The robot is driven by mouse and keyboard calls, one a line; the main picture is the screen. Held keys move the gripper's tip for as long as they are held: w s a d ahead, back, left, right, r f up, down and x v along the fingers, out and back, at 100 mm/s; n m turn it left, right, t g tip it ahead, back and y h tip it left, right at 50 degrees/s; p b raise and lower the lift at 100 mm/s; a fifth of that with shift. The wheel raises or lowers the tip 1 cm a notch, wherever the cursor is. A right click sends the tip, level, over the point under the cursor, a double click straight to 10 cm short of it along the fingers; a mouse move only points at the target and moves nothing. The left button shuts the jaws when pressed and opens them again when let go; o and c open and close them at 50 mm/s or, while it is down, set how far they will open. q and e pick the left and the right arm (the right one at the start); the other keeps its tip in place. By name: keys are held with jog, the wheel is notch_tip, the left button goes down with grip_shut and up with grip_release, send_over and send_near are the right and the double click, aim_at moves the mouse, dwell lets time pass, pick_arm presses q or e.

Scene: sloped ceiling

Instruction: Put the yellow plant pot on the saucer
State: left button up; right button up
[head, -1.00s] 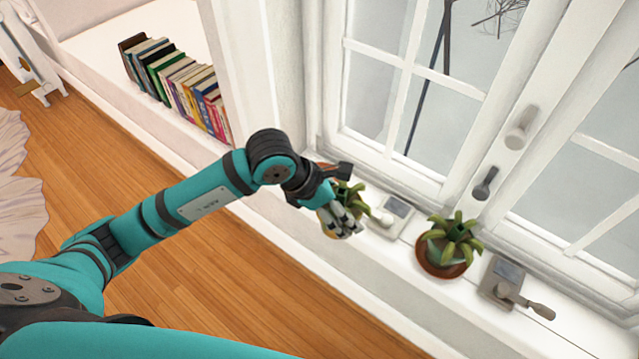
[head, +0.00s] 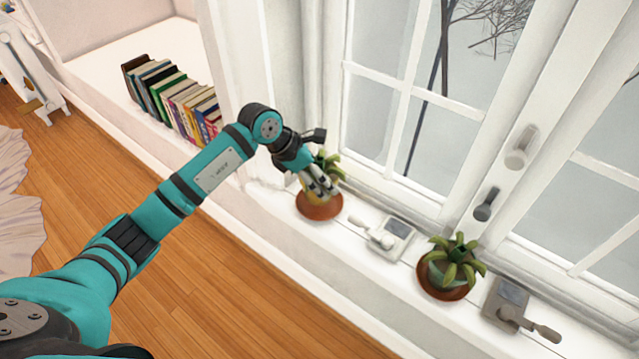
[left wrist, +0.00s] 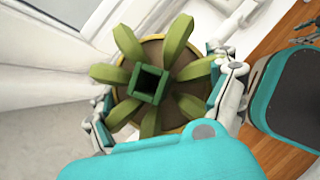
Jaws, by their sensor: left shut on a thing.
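The yellow plant pot (head: 311,197) holds a green spiky plant and is at the left part of the windowsill. My left gripper (head: 321,184) is shut on it, with fingers on both sides of the pot. The left wrist view looks down on the pot's dark soil (left wrist: 153,52) and thick green leaves. A terracotta saucer (head: 322,213) lies on the sill directly below the pot. The pot appears upright over the saucer; I cannot tell whether its base touches it. The fingers hide part of the pot.
A pale device with a handle (head: 392,236) lies right of the saucer. Further right are a green potted plant (head: 448,268) on its own saucer (head: 432,288) and a grey device (head: 506,304). Window handles (head: 487,204) stick out behind. Books (head: 172,98) stand at the left.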

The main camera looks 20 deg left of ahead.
aim_at(320, 184)
pick_arm(q)
notch_tip(320, 184, down, 3)
jog(key=shift+f, duration=0.1)
pick_arm(e)
jog(key=shift+w+r, duration=0.4)
jog(key=shift+w, duration=0.1)
pick_arm(q)
jog(key=o, duration=1.4)
jog(key=shift+f, duration=0.15)
jog(key=shift+o, duration=0.2)
pick_arm(e)
jog(key=shift+s, duration=0.1)
